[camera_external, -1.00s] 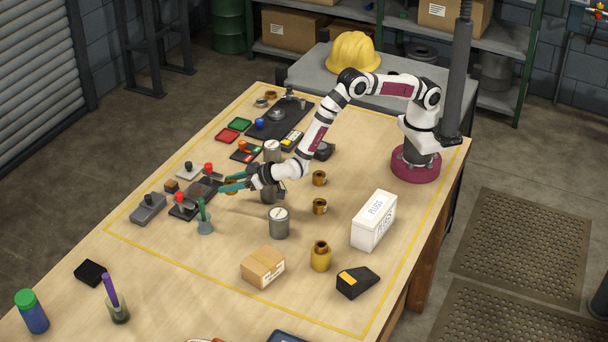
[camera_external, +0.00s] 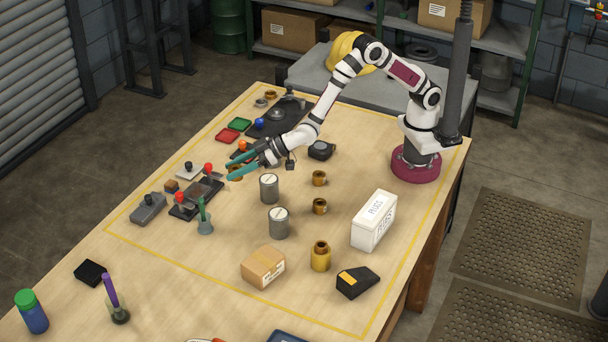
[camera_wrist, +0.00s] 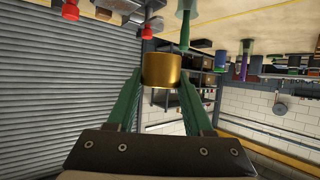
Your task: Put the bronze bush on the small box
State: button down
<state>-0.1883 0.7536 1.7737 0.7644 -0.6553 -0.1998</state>
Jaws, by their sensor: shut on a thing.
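My gripper (camera_wrist: 162,85) is shut on a bronze bush (camera_wrist: 162,69), with one green finger on each side of it in the wrist view. In the external view my gripper (camera_external: 232,169) is above the table's left part, near the black fixtures, and the bush is mostly hidden between the fingers. A small cardboard box (camera_external: 258,267) with a white label stands closed near the front middle of the table, well in front of the gripper. Its top looks bare.
Two grey cylinders (camera_external: 269,188) (camera_external: 279,223) stand between my gripper and the cardboard box. Other bronze pieces (camera_external: 319,178) (camera_external: 320,257), a white box (camera_external: 373,220) and a black wedge (camera_external: 357,282) are to the right. A green-handled tool (camera_external: 204,222) stands upright at left.

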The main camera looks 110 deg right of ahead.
jog(key=s+a+r+n+y, duration=0.1)
jog(key=a+n+y, duration=0.15)
jog(key=a, duration=0.35)
jog(key=a+r+n+y, duration=0.2)
jog(key=a+y, duration=0.1)
jog(key=a, duration=0.4)
send_over(263, 259)
notch_tip(263, 259, down, 7)
jog(key=shift+f, duration=0.1)
jog(key=shift+n, duration=0.25)
notch_tip(263, 259, down, 4)
jog(key=shift+a, duration=0.1)
jog(key=shift+f, duration=0.2)
jog(key=shift+c, duration=1.5)
grip_release()
jog(key=shift+r, duration=0.1)
